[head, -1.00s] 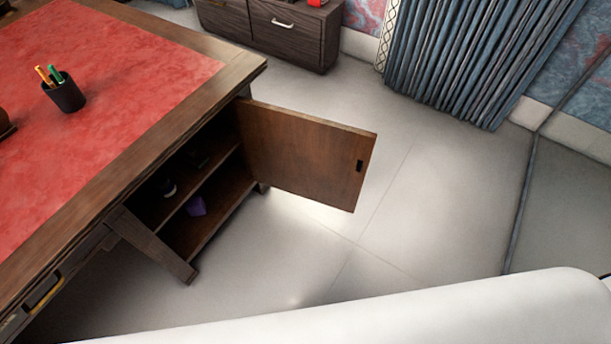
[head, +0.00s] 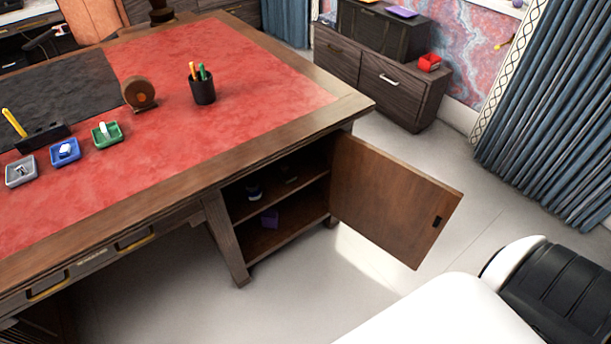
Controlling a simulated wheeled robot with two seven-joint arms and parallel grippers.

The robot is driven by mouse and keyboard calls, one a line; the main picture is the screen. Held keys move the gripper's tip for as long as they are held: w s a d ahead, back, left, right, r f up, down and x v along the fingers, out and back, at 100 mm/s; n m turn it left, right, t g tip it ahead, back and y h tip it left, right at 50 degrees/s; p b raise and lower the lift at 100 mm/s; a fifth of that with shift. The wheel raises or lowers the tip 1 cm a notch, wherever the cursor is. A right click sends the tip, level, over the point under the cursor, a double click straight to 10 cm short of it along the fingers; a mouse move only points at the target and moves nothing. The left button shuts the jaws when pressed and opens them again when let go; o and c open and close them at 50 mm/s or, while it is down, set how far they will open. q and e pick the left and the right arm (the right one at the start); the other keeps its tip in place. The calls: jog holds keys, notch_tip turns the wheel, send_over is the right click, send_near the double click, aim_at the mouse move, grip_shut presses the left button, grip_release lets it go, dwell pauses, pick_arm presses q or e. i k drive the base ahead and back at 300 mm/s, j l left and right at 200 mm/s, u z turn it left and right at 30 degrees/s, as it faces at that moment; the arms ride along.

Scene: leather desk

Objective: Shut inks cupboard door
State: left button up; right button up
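The wooden cupboard door (head: 388,205) stands wide open at the right end of the desk, swung out to the right. A small dark handle (head: 437,221) is near its free edge. The white and black parts of my own arm are at the lower right, apart from the door. Neither gripper is in view.
The desk's red leather top (head: 230,130) holds a pen cup (head: 202,88), a round brown object (head: 139,94) and small trays (head: 65,151). A dark cabinet (head: 380,80) stands behind, with a curtain (head: 550,120) at right. The pale floor (head: 310,290) before the cupboard is clear.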

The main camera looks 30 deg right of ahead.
aim_at(392, 204)
jog(key=l+u, duration=0.3)
jog(key=l, duration=0.2)
jog(key=k+l+u, duration=0.1)
jog(key=l+u, duration=0.2)
jog(key=l, duration=0.15)
jog(key=k+l+u, duration=0.1)
jog(key=l+u, duration=0.15)
jog(key=l, duration=0.2)
jog(key=k+l+u, duration=0.15)
jog(key=l+u, duration=0.15)
jog(key=l, duration=0.15)
jog(key=k+l, duration=0.15)
jog(key=l, duration=0.25)
jog(key=k+l, duration=0.15)
jog(key=l, duration=0.2)
jog(key=k+l, duration=0.15)
jog(key=l, duration=0.25)
jog(key=k+l, duration=0.15)
jog(key=l, duration=0.2)
jog(key=k+l, duration=0.15)
jog(key=l, duration=0.25)
jog(key=k+l, duration=0.15)
jog(key=l, duration=0.25)
jog(key=k+l, duration=0.15)
jog(key=l, duration=0.2)
